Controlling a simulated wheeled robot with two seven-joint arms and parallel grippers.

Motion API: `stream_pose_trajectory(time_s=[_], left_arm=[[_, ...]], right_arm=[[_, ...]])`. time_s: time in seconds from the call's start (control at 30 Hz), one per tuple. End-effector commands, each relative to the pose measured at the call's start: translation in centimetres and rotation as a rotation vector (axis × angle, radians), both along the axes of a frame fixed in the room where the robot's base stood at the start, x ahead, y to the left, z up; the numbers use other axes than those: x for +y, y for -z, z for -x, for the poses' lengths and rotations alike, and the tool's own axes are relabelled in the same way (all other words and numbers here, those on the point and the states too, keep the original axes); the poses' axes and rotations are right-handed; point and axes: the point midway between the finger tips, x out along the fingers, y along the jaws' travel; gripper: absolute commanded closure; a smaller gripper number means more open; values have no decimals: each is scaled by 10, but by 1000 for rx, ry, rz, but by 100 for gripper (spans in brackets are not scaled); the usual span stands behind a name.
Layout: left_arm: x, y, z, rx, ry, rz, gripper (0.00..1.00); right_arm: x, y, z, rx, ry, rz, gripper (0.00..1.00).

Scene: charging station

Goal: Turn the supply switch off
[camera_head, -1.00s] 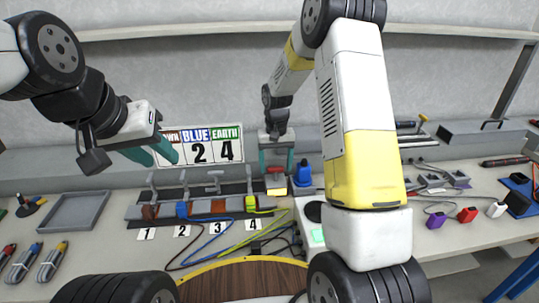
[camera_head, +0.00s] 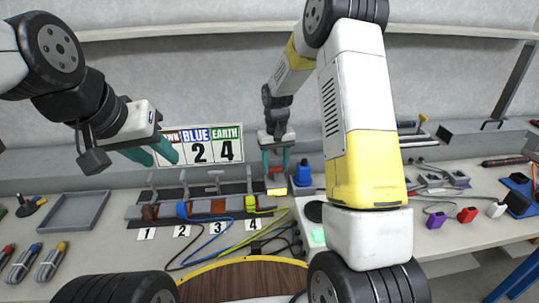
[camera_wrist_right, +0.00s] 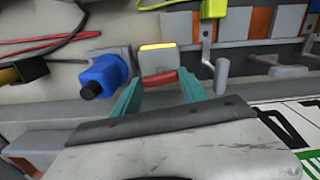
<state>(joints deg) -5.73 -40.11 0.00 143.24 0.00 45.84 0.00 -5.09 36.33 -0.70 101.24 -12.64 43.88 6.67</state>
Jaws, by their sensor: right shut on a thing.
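The supply switch (camera_head: 277,187) is a small grey box with a yellow lit face at the right end of the row of terminals. It also shows in the right wrist view (camera_wrist_right: 158,60), with a red bar handle (camera_wrist_right: 160,79) on its near side. My right gripper (camera_head: 277,170) points down over it. In the wrist view its teal fingers (camera_wrist_right: 158,90) stand on either side of the red handle, shut on it. My left gripper (camera_head: 155,153) hangs at the left in front of the number board, its teal fingers apart and empty.
A blue plug-like object (camera_head: 302,176) stands close to the right of the switch, also seen in the wrist view (camera_wrist_right: 103,76). Terminals with upright grey levers (camera_head: 215,180) and coloured cables lie to the left. A grey tray (camera_head: 74,212) is far left.

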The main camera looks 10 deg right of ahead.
Motion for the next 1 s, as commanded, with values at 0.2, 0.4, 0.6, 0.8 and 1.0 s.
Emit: stream_pose_trajectory(time_s=[0.2,0.4,0.6,0.8,1.0], left_arm=[[0,0,0,0,0,0,64],[0,0,0,0,0,0,64],[0,0,0,0,0,0,64],[0,0,0,0,0,0,64],[0,0,0,0,0,0,64]], right_arm=[[-1,0,0,0,-179,0,90],[0,0,0,-1,-371,0,90],[0,-1,0,-1,-562,0,90],[-1,-1,0,-1,-751,1,90],[-1,-1,0,-1,-941,1,90]])
